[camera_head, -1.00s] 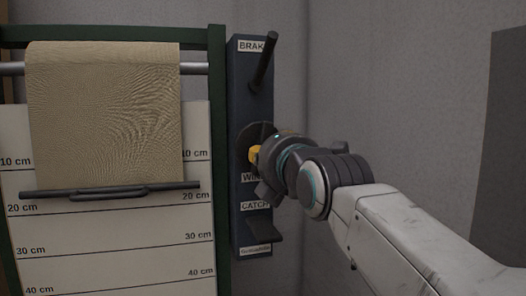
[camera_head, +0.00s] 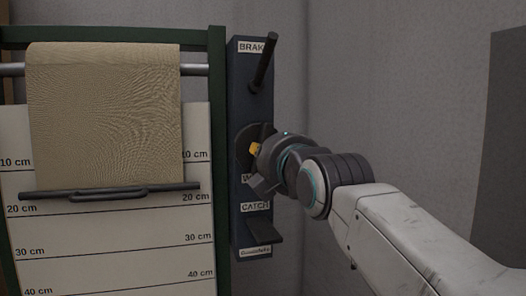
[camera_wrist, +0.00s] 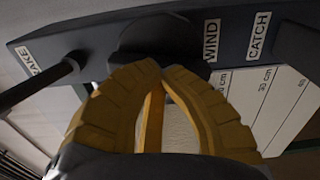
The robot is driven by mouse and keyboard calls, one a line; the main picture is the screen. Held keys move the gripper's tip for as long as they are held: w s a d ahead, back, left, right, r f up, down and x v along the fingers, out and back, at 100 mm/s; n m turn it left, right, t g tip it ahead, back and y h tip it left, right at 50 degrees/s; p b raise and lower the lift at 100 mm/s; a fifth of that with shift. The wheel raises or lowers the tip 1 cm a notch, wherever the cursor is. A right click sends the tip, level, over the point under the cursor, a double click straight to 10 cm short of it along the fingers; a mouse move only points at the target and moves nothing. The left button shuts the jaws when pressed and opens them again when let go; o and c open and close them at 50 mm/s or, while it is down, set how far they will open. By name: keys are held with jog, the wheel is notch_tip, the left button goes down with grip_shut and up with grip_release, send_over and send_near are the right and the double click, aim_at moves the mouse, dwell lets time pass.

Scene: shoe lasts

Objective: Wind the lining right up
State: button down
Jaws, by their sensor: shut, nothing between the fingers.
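The tan lining (camera_head: 105,115) hangs from a grey roller (camera_head: 193,69). Its dark bottom bar (camera_head: 165,188) lies between the 10 cm and 20 cm lines of the white scale board (camera_head: 110,245). The dark round WIND knob (camera_head: 243,148) is on the blue panel, partly hidden by my gripper (camera_head: 254,149). In the wrist view my gripper's (camera_wrist: 157,66) yellow fingers are shut, tips together with nothing seen between them, right in front of the knob (camera_wrist: 158,33). I cannot tell whether they touch it.
On the blue panel (camera_head: 240,110), a dark BRAKE lever (camera_head: 263,65) sticks out above the knob. A dark CATCH lever (camera_head: 265,232) is below it. A green frame (camera_head: 217,140) stands left of the panel. Grey wall is to the right, with a dark grey slab at the far right.

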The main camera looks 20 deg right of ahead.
jog(key=shift+m, duration=1.7)
jog(key=shift+m+b, duration=0.4)
jog(key=shift+m, duration=1.4)
jog(key=shift+m, duration=1.7)
